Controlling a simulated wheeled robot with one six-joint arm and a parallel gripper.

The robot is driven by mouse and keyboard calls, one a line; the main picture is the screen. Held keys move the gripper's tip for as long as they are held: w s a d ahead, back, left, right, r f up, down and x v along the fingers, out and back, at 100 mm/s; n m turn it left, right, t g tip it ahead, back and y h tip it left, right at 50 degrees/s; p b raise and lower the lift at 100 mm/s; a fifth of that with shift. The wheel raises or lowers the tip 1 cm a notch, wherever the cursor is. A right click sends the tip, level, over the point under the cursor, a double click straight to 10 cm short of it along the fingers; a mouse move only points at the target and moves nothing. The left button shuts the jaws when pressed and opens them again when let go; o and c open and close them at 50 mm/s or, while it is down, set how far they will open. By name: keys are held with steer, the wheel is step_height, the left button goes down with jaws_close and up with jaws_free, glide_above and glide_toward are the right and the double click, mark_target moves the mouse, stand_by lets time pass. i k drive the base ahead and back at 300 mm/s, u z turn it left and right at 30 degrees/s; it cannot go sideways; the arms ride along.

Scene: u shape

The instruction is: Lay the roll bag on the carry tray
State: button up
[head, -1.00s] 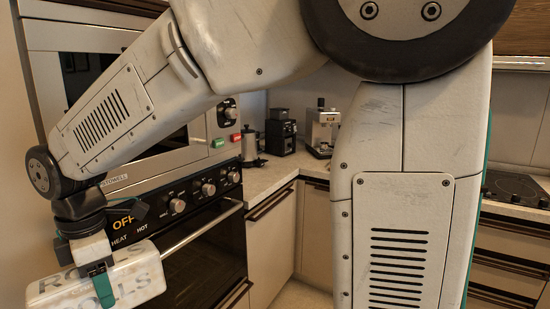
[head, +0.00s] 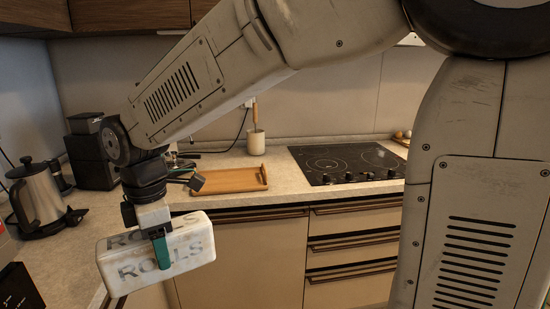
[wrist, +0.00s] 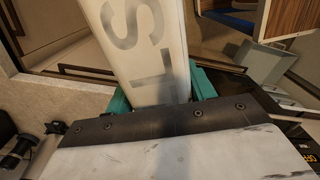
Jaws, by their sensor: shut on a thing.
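The roll bag (head: 190,246) is a whitish block-shaped bag with "ROLLS" printed on it. My gripper (head: 161,250) is shut on it, with a teal finger down its front face, and holds it up in front of the counter. In the wrist view the bag (wrist: 150,50) sits between the teal fingers (wrist: 160,95), and its far end is cut off. The carry tray (head: 225,181) is a flat wooden tray on the counter, behind and to the right of the bag. The tray's top looks empty.
A black cooktop (head: 345,163) lies right of the tray. A utensil holder (head: 256,143) stands behind the tray. A steel kettle (head: 38,193) and a dark coffee grinder (head: 93,150) stand at left. Drawers (head: 350,247) are below the counter.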

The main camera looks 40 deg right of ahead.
mark_target(237, 181)
steer(key=z, duration=0.5)
steer(key=i, duration=1.55)
steer(key=z, duration=0.3)
